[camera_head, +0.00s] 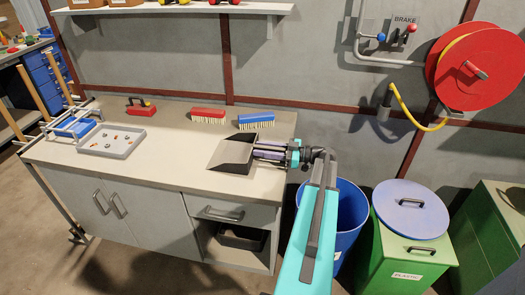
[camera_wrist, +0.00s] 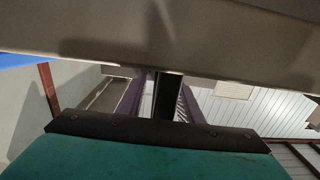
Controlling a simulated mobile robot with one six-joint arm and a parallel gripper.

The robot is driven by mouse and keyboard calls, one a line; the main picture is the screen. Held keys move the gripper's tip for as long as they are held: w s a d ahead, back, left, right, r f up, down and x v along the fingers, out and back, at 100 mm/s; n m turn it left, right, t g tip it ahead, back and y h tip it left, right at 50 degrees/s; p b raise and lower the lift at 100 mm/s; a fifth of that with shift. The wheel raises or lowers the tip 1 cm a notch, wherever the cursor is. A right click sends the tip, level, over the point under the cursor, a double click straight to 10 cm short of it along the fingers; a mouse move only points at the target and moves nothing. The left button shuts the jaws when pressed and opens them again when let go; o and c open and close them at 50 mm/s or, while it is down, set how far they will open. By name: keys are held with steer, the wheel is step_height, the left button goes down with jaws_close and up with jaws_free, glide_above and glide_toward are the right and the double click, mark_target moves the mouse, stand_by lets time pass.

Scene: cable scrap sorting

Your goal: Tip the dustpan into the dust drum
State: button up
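The dustpan (camera_head: 234,154), a dark grey scoop with a lighter rim, is at the right end of the counter. I cannot tell if it rests on the top or is just above it. My gripper (camera_head: 268,150) points left at its handle, with purple fingers on both sides. In the wrist view, the dark handle (camera_wrist: 168,98) stands between the fingers, but contact is unclear. A broad grey-beige surface fills the top of that view. An open blue drum (camera_head: 349,207), possibly the dust drum, stands on the floor right of the counter, partly hidden by my arm.
The counter (camera_head: 170,165) holds a red brush (camera_head: 208,114), a blue brush (camera_head: 256,119), a red-based tool (camera_head: 141,108) and a grey tray (camera_head: 112,140) with small pieces. A hose reel (camera_head: 470,65) hangs above.

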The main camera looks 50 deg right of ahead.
steer(key=shift+f+b, duration=0.15)
steer(key=shift+b, duration=0.15)
steer(key=b+v, duration=0.2)
steer(key=v, duration=1.2)
steer(key=shift+w, duration=0.1)
stand_by(1.1)
